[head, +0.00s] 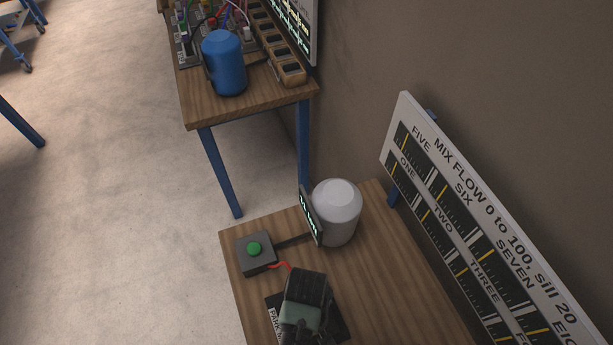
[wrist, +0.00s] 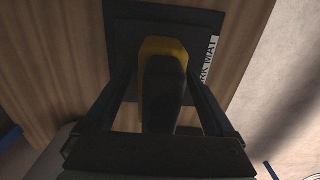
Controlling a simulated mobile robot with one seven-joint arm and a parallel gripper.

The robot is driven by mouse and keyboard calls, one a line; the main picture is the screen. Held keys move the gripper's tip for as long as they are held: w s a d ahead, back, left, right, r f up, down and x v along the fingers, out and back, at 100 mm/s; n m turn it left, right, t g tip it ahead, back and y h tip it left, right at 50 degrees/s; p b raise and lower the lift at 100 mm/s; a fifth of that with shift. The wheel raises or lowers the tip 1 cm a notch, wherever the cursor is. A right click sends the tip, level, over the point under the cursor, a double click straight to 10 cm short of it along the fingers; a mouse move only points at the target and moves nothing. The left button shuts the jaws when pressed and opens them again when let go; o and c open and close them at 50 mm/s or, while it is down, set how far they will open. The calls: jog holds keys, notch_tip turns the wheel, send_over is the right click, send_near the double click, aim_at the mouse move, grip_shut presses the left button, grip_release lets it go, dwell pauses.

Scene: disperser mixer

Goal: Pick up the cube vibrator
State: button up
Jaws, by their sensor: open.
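The cube vibrator (wrist: 163,48), a dark body with a yellow part, shows in the wrist view over the black park mat (wrist: 122,14). My gripper (wrist: 160,75) is open, with one finger on each side of the vibrator. I cannot tell whether the fingers touch it. In the head view the mat (head: 341,325) lies at the front of the wooden table. A dark bulk there, which seems to be my wrist and gripper, covers most of the mat, and I cannot make out the vibrator.
A grey box with a green button (head: 255,248) and a pale grey canister (head: 337,208) with a small display stand farther back on this table (head: 385,270). A large gauge board (head: 470,235) is at the right. A blue canister (head: 225,65) stands on another table.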

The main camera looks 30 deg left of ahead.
grip_shut()
dwell(0.5)
jog(key=shift+w, duration=0.1)
